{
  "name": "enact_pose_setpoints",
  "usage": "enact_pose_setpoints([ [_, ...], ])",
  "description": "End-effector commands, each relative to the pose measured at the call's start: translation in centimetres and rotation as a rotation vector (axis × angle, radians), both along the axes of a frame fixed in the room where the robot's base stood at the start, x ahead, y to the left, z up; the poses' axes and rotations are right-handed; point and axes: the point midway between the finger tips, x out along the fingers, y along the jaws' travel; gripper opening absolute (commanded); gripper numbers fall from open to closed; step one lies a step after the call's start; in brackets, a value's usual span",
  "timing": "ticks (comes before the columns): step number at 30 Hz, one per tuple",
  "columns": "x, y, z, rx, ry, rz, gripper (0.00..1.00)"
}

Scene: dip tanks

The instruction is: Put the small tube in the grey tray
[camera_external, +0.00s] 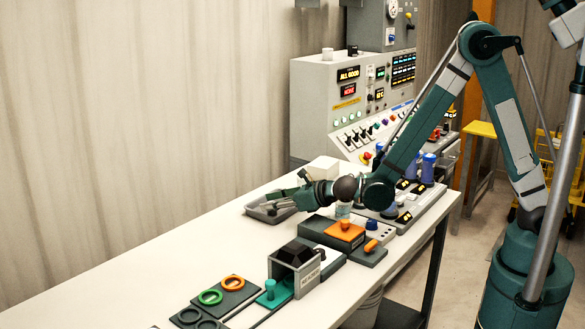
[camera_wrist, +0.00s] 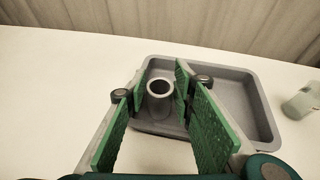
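The small tube (camera_wrist: 160,104) is a short grey hollow cylinder, seen from above with its open end up. In the wrist view it appears inside the left part of the grey tray (camera_wrist: 262,105), a shallow rectangular tray with rounded corners. My gripper (camera_wrist: 161,80) has green pads on both sides of the tube, very close to it. I cannot tell whether they press on it or stand slightly apart. In the external view my gripper (camera_external: 279,200) is low over the grey tray (camera_external: 262,217), covering part of it. The tube cannot be made out there.
A pale bottle (camera_wrist: 302,101) lies or stands right of the tray. A white block (camera_external: 323,170) is behind my wrist. A black unit with an orange plate (camera_external: 344,231), a grey boxy fixture (camera_external: 296,268) and green and orange rings (camera_external: 232,283) occupy the table's front. The table's left side is clear.

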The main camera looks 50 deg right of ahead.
Motion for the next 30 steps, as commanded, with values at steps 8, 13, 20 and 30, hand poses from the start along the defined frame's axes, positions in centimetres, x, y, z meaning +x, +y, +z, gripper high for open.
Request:
enact_pose_setpoints([
  [8,0.0,0.0,0.0,0.000,0.000,0.000,0.35],
  [13,0.0,0.0,0.1,0.000,0.000,0.000,0.35],
  [20,-0.7,-0.1,0.7,0.000,0.000,0.000,0.35],
  [30,-2.8,-0.6,3.6,-0.001,0.000,0.000,0.35],
])
